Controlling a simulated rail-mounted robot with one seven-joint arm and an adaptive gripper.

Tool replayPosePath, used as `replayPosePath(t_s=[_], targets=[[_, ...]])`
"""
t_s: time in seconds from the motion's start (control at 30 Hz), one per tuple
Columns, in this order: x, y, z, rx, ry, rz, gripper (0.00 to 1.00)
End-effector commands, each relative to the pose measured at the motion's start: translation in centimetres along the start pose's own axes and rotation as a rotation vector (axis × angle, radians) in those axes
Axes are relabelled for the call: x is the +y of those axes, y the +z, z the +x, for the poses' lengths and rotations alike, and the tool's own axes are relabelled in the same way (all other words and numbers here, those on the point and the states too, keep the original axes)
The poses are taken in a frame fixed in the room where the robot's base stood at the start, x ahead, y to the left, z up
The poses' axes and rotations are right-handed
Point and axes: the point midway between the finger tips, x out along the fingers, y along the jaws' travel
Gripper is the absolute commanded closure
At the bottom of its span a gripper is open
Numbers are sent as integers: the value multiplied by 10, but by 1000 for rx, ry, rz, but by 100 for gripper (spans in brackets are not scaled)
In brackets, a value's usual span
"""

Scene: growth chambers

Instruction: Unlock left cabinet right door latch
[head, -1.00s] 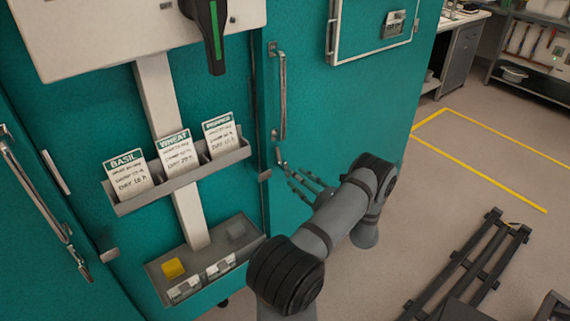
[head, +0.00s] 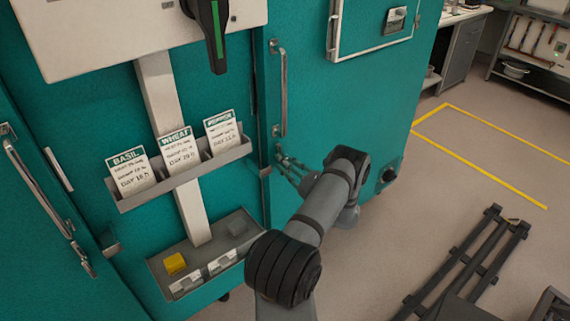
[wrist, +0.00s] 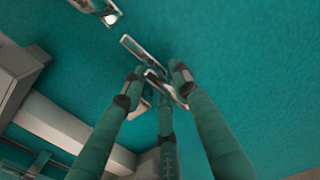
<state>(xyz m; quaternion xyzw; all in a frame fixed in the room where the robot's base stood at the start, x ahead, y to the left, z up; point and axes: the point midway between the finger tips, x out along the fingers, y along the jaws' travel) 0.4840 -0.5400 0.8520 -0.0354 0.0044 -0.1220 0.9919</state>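The right door's latch is a small metal piece on the teal cabinet, just below the door's long vertical handle (head: 283,92). In the head view my gripper (head: 284,160) is at the latch, and its fingers largely cover it. In the wrist view the latch (wrist: 142,52) lies ahead of and between the fingertips of my gripper (wrist: 155,82). The fingertips stand apart, on either side of the metal. Whether they touch it I cannot tell. The handle's lower end (wrist: 100,8) shows at the top of the wrist view.
A card rack (head: 183,178) and a lower tray (head: 158,268) with a yellow block (head: 175,264) hang left of the latch. The left door's handle (head: 38,190) is at the far left. A dark rail (head: 462,265) lies on the floor at right.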

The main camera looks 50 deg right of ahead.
Motion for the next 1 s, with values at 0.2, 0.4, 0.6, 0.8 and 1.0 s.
replayPosePath(t_s=[0.2, 0.4, 0.6, 0.8, 1.0], targets=[[0, 0, 0, 0, -1, 0, 86], [-1, 0, 0, 0, -2, 0, 97], [-1, 0, 0, -1, -2, -1, 100], [-2, 1, -1, -1, -3, -1, 100], [2, 1, 2, -2, 3, 5, 100]])
